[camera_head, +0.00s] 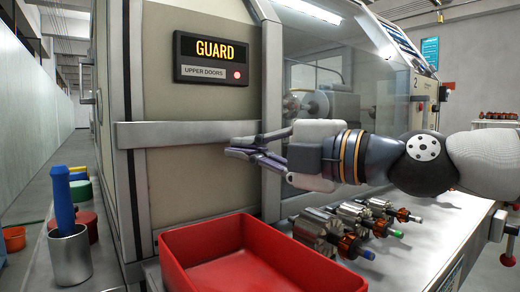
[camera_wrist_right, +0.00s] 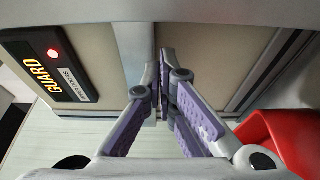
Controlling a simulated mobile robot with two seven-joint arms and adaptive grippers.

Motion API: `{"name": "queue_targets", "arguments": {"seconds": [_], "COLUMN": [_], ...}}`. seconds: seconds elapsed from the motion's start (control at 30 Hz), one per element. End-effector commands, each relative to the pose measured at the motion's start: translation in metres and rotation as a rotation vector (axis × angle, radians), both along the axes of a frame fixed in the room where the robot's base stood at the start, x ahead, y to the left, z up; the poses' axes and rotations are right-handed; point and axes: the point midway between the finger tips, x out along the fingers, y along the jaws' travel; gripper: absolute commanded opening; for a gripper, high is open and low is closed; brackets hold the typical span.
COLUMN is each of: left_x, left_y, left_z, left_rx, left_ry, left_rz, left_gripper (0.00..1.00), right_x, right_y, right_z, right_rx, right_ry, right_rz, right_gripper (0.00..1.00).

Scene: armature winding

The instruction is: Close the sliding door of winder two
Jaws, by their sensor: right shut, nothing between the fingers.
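Winder two (camera_head: 415,84) is the cream and grey machine with a "2" on its right-hand side. A clear glass panel (camera_head: 388,95), which looks like its sliding door, covers part of the front, with winding parts (camera_head: 310,104) behind. I cannot tell how far the door stands open. My right gripper (camera_head: 238,148) comes in from the right, with its fingers shut and empty. They lie in front of the cream panel, near the right end of a grey horizontal bar (camera_head: 185,133). In the wrist view the fingertips (camera_wrist_right: 164,66) point at the machine; contact is unclear. My left gripper is out of view.
A dark sign (camera_head: 215,58) reads "GUARD, UPPER DOORS", with a red light lit. A red tray (camera_head: 262,232) stands below the gripper. Several armatures (camera_head: 330,232) lie on the ledge under my right arm. A metal cup (camera_head: 70,262) with a blue-handled tool stands at left.

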Motion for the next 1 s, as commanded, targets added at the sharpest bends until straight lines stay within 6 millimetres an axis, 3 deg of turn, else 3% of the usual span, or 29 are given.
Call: {"name": "queue_targets", "arguments": {"seconds": [0.2,0.57,0.8,1.0], "left_x": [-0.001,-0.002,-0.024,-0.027], "left_y": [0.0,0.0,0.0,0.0], "left_z": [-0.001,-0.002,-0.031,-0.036], "left_rx": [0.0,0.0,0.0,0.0], "left_ry": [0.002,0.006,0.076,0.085], "left_rz": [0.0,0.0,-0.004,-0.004], "left_gripper": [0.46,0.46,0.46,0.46], "right_x": [0.013,0.014,0.042,0.047], "right_y": [-0.017,-0.019,-0.05,-0.06], "right_z": [-0.002,-0.002,-0.012,-0.003], "right_rx": [-0.001,-0.002,0.001,-0.001], "right_ry": [0.002,0.002,0.01,0.003], "right_rz": [0.002,0.003,-0.001,-0.002], "right_gripper": [0.0,0.0,0.0,0.0]}}
